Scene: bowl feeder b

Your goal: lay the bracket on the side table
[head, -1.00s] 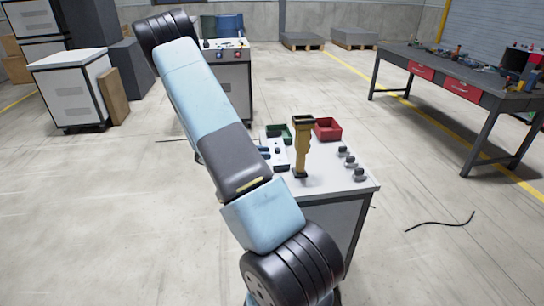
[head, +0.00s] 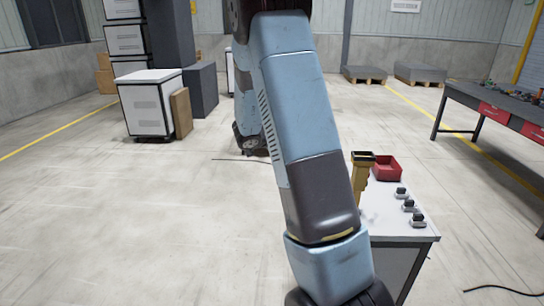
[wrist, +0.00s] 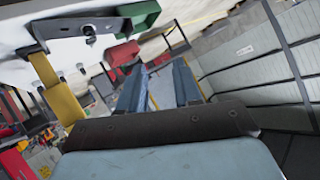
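In the wrist view my gripper (wrist: 160,82) shows two blue fingers standing apart, with nothing seen between them. In the head view my arm hides the gripper. A white-topped cabinet (head: 388,222) stands at front right, partly behind my arm; I cannot tell whether it is the side table. A grey metal plate with a dark knob (wrist: 72,27) shows near the white top at upper left in the wrist view, apart from the fingers. I cannot tell whether it is the bracket, and no other clear bracket shows.
A yellow stand (head: 361,181) and a red bin (head: 387,167) are on the cabinet, with several small grey-black parts along its right side. A green bin (wrist: 145,17) shows in the wrist view. A dark workbench (head: 508,111) stands at right. The floor at left is open.

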